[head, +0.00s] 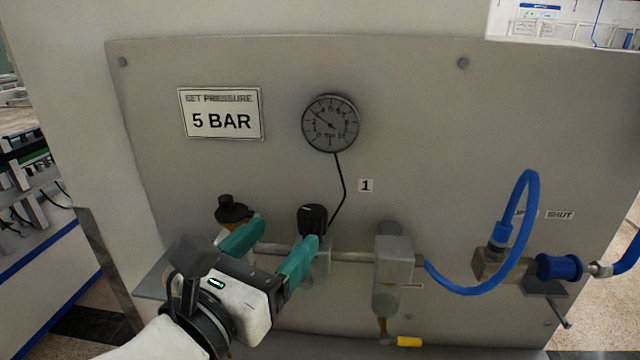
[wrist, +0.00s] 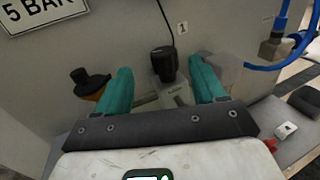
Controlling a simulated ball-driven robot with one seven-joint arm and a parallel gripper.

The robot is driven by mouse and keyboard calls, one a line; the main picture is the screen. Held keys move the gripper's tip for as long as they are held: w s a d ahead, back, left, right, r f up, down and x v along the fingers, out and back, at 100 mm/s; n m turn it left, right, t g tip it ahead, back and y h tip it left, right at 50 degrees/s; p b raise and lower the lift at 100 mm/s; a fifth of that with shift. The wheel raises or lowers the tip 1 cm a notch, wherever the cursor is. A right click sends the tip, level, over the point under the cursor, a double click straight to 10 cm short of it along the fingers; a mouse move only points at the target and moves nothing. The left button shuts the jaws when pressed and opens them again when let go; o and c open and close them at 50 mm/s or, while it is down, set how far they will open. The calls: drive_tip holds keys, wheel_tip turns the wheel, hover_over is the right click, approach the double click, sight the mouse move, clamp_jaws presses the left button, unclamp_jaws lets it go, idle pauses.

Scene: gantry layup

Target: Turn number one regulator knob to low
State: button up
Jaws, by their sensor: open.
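The number one regulator has a black knob (head: 312,217) on a grey body, left of and below the "1" label (head: 366,186). In the wrist view the knob (wrist: 164,63) shows upright between and beyond my fingertips. My gripper (head: 286,232) has teal fingers spread apart with nothing between them. In the head view its right fingertip overlaps the lower front of the knob; I cannot tell whether they touch. The round gauge (head: 330,124) above has its needle pointing to the upper left. Any low marking on the knob is not readable.
A black-capped filter unit (head: 233,209) stands left of the regulator, close to my left finger. A grey lubricator block (head: 393,252) is to the right. Farther right are a blue hose (head: 529,205) and a valve with a blue collar (head: 559,267). A "SET PRESSURE 5 BAR" sign (head: 221,113) hangs above.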

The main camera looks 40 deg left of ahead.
sight(318, 205)
drive_tip(key=shift+w+d+f, duration=0.1)
drive_tip(key=shift+w+f, duration=0.05)
drive_tip(key=shift+w, duration=0.3)
drive_tip(key=p+x, duration=0.2)
drive_tip(key=x, duration=0.7)
drive_tip(key=shift+w+f, duration=0.15)
drive_tip(key=shift+w, duration=0.25)
drive_tip(key=c, duration=1)
